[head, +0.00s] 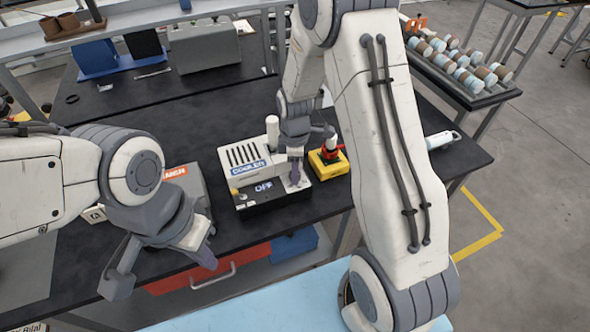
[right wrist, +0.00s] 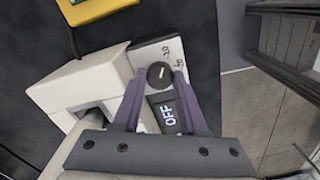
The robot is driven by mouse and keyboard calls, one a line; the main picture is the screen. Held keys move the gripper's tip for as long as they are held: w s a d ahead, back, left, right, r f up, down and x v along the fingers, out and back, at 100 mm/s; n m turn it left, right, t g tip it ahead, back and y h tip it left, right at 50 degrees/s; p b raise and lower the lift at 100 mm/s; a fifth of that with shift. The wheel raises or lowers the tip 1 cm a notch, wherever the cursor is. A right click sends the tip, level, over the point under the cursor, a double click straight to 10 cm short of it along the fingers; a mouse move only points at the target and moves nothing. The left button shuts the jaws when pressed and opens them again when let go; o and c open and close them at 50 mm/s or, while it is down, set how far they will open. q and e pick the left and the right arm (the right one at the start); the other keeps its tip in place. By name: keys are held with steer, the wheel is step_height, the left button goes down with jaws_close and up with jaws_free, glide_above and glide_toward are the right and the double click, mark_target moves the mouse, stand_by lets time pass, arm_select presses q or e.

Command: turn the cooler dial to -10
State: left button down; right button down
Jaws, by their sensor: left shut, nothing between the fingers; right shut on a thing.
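The white cooler (head: 241,159) stands on the black table, with a blue COOLER label and vents on top. Its dark display (head: 264,187) reads OFF, and this display also shows in the right wrist view (right wrist: 169,117). My left gripper (head: 207,259) is shut and empty, near the table's front edge, left of the cooler.
A yellow box (head: 327,163) with a red and black top stands right of the cooler. A grey box with an orange label (head: 174,172) is behind my left gripper. A grey case (head: 204,50) and blue holder (head: 96,59) stand at the back.

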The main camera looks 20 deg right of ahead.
steer(key=shift+w+r, duration=0.1)
steer(key=shift+c, duration=2.2)
jaws_free()
